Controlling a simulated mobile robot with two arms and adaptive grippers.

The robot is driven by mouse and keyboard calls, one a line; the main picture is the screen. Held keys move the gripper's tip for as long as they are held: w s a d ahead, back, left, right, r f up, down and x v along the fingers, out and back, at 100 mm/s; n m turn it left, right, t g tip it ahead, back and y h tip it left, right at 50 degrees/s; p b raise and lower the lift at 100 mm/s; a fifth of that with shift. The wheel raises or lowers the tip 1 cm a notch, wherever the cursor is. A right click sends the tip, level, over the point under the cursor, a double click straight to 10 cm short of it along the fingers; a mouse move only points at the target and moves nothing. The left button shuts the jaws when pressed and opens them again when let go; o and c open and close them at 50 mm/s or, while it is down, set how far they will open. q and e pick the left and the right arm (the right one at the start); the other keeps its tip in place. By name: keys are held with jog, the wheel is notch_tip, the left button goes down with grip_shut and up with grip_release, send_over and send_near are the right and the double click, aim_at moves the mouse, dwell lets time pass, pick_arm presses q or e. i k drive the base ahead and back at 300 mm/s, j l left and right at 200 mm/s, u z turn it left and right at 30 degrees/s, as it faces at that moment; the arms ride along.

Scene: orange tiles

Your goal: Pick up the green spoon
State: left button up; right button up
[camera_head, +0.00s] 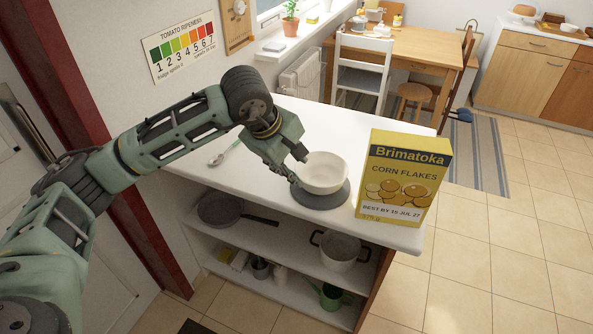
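The spoon (225,153) lies on the white counter top behind my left arm, close to the wall. My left gripper (296,167) is beside the left side of a cream bowl (325,173), well to the right of the spoon. Its fingers appear apart with nothing clearly between them; whether they touch the bowl is hard to tell. My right gripper is not in view.
The cream bowl stands on a round grey mat (323,201). A yellow corn flakes box (403,180) stands upright at the right end of the white counter (262,199). Shelves below hold a pan (218,210) and a pot (340,250). The counter behind the bowl looks clear.

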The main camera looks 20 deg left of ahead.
aim_at(217, 158)
jog(key=i+j+u, duration=0.1)
jog(key=i+j, duration=0.6)
jog(key=i, duration=0.05)
